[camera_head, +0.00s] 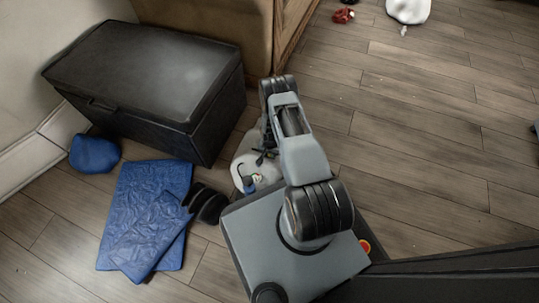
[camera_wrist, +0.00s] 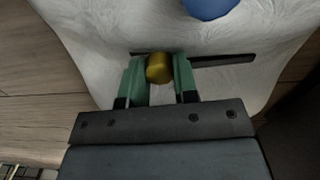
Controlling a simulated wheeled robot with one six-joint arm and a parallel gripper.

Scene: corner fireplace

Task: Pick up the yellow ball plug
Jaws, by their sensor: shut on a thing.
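The yellow ball plug (camera_wrist: 159,68) is a small, dull yellow ball in the wrist view. It sits between the two green fingers of my gripper (camera_wrist: 160,82), which are shut on it. A white, crumpled, bag-like thing (camera_wrist: 85,35) lies beneath and around it. Whether the ball still touches the white surface cannot be told. In the head view the white thing (camera_head: 240,170) shows beside my arm, and the ball cannot be made out there.
A dark flat strip (camera_wrist: 225,60) lies behind the fingers. A blue rounded thing (camera_wrist: 208,7) is at the top edge. A black chest (camera_head: 150,80), a folded blue cloth (camera_head: 145,205) and black shoe-like items (camera_head: 208,203) stand left. The wooden floor at right is mostly clear.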

